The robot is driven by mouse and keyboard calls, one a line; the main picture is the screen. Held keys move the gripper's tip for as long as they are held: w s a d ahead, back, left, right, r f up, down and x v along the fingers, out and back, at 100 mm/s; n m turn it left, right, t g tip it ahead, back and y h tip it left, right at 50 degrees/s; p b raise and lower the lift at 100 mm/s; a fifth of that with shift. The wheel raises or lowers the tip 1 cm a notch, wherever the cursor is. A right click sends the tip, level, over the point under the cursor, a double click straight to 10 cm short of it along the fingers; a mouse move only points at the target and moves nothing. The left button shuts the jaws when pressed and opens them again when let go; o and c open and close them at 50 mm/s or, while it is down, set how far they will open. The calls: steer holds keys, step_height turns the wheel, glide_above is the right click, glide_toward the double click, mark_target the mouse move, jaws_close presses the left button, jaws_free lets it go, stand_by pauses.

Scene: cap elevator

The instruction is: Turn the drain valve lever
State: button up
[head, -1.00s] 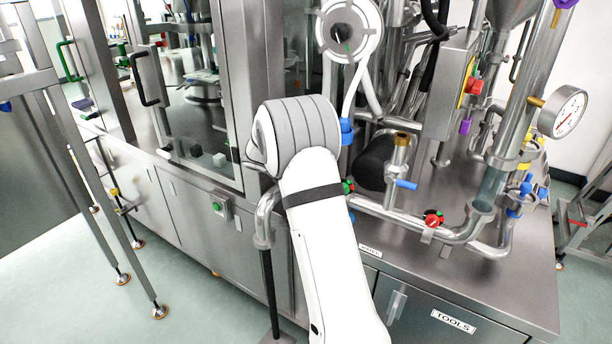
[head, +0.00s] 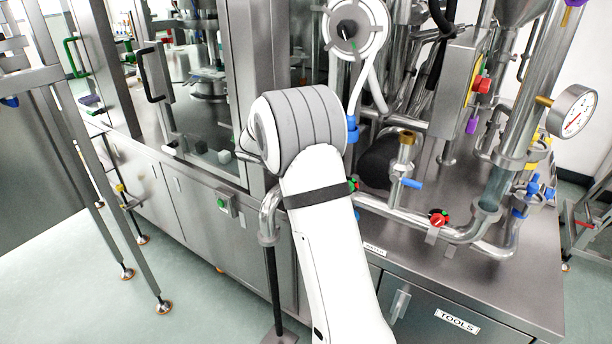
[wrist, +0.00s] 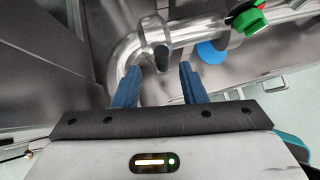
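In the wrist view, my gripper (wrist: 158,88) is open, with its two blue fingers apart and nothing seen between their tips. A shiny bent pipe (wrist: 125,52) lies just beyond the fingertips. A flat grey lever-like piece (wrist: 153,32) crosses this pipe and points down toward the gap between the fingers; it may be the drain valve lever, but I cannot tell for sure. I cannot tell if the fingers touch it. In the head view, my white arm hides the gripper and this piece.
A red and green knob (wrist: 246,18) and a blue round part (wrist: 210,52) sit right of the fingers. The head view shows a pipe elbow (head: 268,215), a blue-handled valve (head: 411,183), a red valve (head: 438,217) and a gauge (head: 574,111). Open floor lies front left.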

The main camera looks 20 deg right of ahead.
steer(key=v, duration=0.3)
steer(key=shift+s+a+r, duration=0.1)
steer(key=shift+a+r, duration=0.05)
stand_by(0.3)
steer(key=s+a+r+m+y, duration=0.1)
steer(key=s+a+m+y, duration=0.1)
steer(key=s+a+m, duration=0.2)
steer(key=s+a+r+m+y, duration=0.2)
steer(key=s+m, duration=0.9)
steer(key=s, duration=0.9)
steer(key=s+a+r+m+y, duration=0.1)
steer(key=s+a+m+y, duration=0.3)
steer(key=s, duration=0.9)
steer(key=a+m, duration=0.2)
steer(key=m, duration=0.1)
steer(key=shift+a+r+g+p, duration=0.3)
steer(key=shift+p, duration=0.05)
